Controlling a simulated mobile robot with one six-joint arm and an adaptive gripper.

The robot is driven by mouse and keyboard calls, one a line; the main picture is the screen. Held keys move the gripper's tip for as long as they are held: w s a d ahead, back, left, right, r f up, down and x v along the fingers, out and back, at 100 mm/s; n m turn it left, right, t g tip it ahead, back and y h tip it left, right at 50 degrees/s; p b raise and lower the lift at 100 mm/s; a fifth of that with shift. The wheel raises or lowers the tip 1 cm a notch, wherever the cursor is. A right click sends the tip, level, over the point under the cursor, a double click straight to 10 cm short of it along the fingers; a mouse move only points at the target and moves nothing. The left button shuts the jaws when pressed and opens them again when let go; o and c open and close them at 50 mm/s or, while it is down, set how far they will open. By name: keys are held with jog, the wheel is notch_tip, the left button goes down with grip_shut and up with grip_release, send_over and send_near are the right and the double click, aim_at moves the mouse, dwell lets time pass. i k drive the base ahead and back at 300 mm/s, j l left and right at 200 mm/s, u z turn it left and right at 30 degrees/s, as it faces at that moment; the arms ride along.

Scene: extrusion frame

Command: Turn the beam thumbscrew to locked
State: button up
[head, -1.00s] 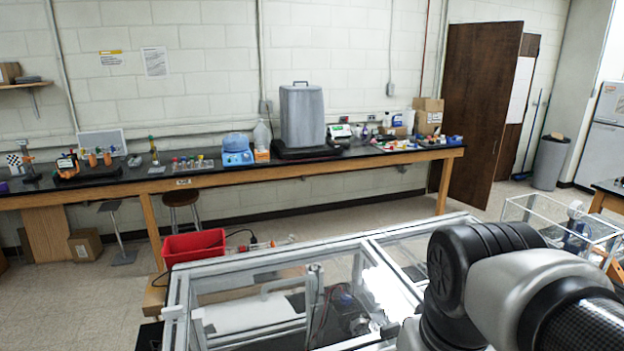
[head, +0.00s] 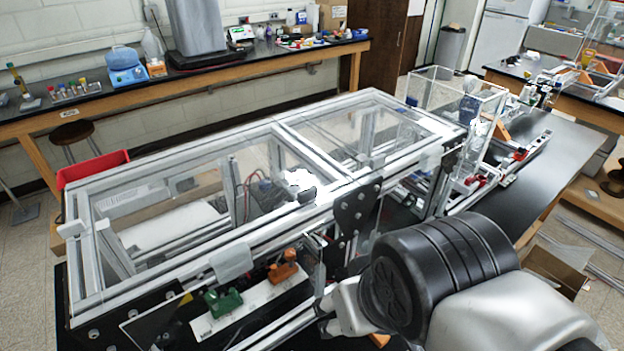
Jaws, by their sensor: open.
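The extrusion frame (head: 232,258) is a long enclosure of silver beams with clear panels, in the middle of the head view. On its near side, a white strip (head: 262,292) bears an orange knob-like part (head: 284,268) and a green knob-like part (head: 222,301). I cannot make out which part is the beam thumbscrew, or whether it is locked. My arm covers the lower right, in front of the frame's near side.
A black plate with bolts (head: 355,212) is on the frame's near side. A clear box (head: 455,105) stands beyond its right end, by a black table (head: 560,165). A red bin (head: 92,168) is behind left. A long bench (head: 200,87) runs along the wall.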

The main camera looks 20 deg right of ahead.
aim_at(73, 228)
jog(key=u, duration=1.35)
